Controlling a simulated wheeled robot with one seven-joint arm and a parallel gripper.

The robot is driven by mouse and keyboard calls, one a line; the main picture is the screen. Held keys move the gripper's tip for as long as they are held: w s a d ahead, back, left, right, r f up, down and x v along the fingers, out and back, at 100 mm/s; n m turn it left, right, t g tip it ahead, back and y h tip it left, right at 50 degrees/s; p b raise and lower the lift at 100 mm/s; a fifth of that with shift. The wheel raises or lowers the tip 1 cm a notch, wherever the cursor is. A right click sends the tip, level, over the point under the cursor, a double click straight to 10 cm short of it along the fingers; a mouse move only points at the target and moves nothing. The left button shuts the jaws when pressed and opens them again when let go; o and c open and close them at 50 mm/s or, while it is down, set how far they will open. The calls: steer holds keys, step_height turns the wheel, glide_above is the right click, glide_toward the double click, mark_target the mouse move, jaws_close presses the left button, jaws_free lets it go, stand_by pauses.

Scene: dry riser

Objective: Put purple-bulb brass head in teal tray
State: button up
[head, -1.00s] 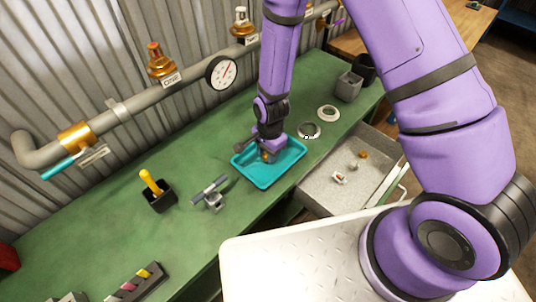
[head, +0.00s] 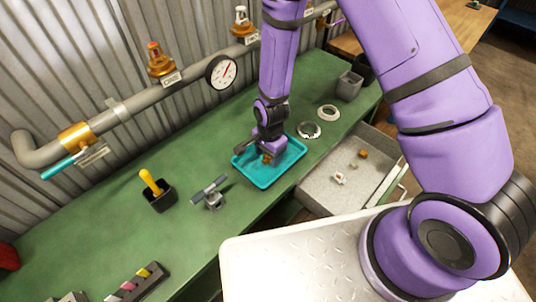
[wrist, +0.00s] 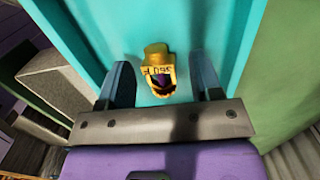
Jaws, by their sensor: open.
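The purple-bulb brass head (wrist: 159,72) lies in the teal tray (wrist: 215,25) in the wrist view. Its dark purple bulb faces my gripper, and lettering shows on its brass body. My gripper (wrist: 160,66) is open, with one finger on each side of the brass head and a visible gap on both sides. In the head view, my gripper (head: 268,152) is low over the teal tray (head: 262,181) on the green bench. Only a small brass patch of the head (head: 266,158) shows there, with the rest hidden by the gripper.
An open grey drawer (head: 325,191) with a few small parts is right of the tray. Two pale rings (head: 309,130) lie behind it. A small clamp-like fixture (head: 213,197) and a black cup with a yellow handle (head: 158,195) stand left. A gauge pipe (head: 150,95) runs along the wall.

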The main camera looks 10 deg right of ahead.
steer(key=s+d+r+n+t, duration=0.1)
steer(key=d+r+n, duration=0.15)
steer(key=r, duration=0.85)
steer(key=d+r+n+t, duration=0.1)
steer(key=d+r, duration=0.3)
steer(key=r, duration=0.7)
steer(key=s+d+r+n+t, duration=0.1)
steer(key=d+r+n, duration=0.15)
steer(key=r, duration=0.95)
steer(key=s+d+r+n+t, duration=0.1)
steer(key=s+d+r+n, duration=0.1)
steer(key=s+d+r, duration=0.3)
steer(key=s+d+r+n+t, duration=0.1)
steer(key=s+d+r+n, duration=0.2)
steer(key=s+r, duration=0.6)
steer(key=s+d, duration=0.2)
steer(key=s, duration=0.1)
steer(key=shift+d+t+h, duration=0.25)
steer(key=shift+t+h, duration=0.05)
steer(key=shift+d, duration=0.1)
